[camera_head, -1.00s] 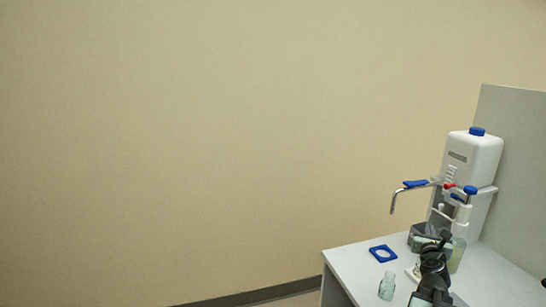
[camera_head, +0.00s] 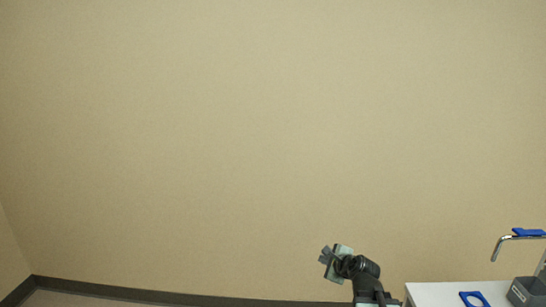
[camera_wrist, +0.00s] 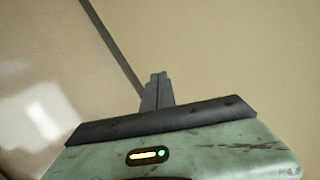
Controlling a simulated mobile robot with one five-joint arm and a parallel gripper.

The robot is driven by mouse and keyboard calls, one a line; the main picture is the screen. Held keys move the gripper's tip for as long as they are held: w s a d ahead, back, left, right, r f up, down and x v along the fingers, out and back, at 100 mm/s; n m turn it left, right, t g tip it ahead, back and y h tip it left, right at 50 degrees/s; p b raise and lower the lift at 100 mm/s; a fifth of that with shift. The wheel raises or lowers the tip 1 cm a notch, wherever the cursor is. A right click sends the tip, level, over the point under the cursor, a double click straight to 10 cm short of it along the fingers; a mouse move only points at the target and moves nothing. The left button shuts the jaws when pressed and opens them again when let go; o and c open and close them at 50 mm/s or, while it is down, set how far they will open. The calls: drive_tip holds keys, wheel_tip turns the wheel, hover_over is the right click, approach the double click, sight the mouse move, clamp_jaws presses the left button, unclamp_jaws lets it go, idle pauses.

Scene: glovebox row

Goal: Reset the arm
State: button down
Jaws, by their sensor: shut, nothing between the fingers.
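My gripper (camera_head: 325,256) is at the lower middle of the head view, raised in front of the beige wall and left of the white bench. It also shows in the wrist view (camera_wrist: 158,76), where its two grey fingers are together. It is shut and empty, and nothing touches it. My black arm rises from the bottom edge of the head view.
The white bench (camera_head: 430,293) is at the lower right, with a blue square ring (camera_head: 474,299), a grey box (camera_head: 522,292) and a bent metal spout with a blue lever (camera_head: 529,233). A plain wall (camera_head: 250,130) fills most of the view. Dark skirting (camera_head: 150,294) runs along the floor.

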drive_tip(key=s+a+f+n+g, duration=0.55)
drive_tip(key=s+a+n, duration=0.25)
drive_tip(key=n, duration=0.2)
drive_tip(key=s+d+f+n+g+h, duration=0.3)
drive_tip(key=s+d+f+n+g, duration=0.1)
drive_tip(key=s+n, duration=0.7)
drive_tip(key=shift+d+g+p, duration=0.3)
drive_tip(key=shift+d+g, duration=0.45)
